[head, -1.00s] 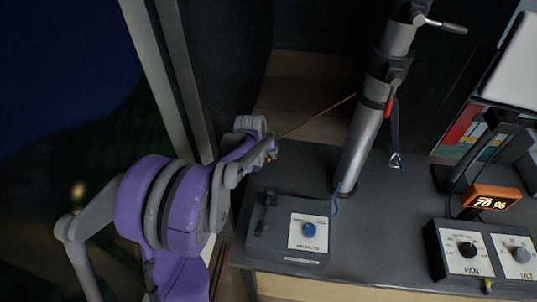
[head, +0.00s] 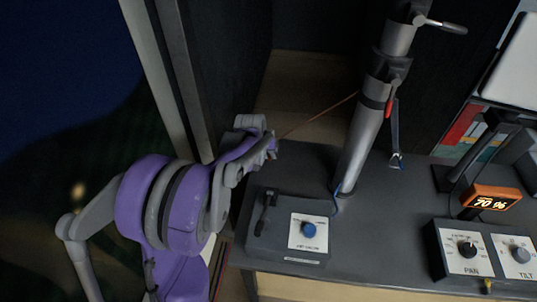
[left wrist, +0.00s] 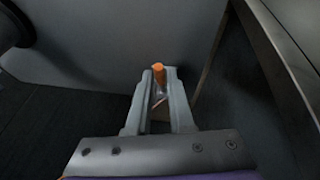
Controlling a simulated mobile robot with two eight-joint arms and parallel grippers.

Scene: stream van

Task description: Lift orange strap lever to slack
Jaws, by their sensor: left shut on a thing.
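The orange strap lever (left wrist: 158,74) shows as a short orange end between the fingertips of my left gripper (left wrist: 159,84) in the left wrist view. The jaws are shut on it. In the head view my left gripper (head: 268,148) is at the back left corner of the dark desk, with a small orange bit at its tip. A thin orange-brown strap (head: 318,116) runs from there up to the grey mast (head: 362,150) and looks straight. The lever's body is mostly hidden by the fingers. My right gripper is in neither view.
On the desk (head: 300,160) stand a control box with a blue knob (head: 309,230) and a black lever (head: 265,213), a pan and tilt box (head: 491,252), and an orange-framed display (head: 490,198). A red-handled hook hangs by the mast.

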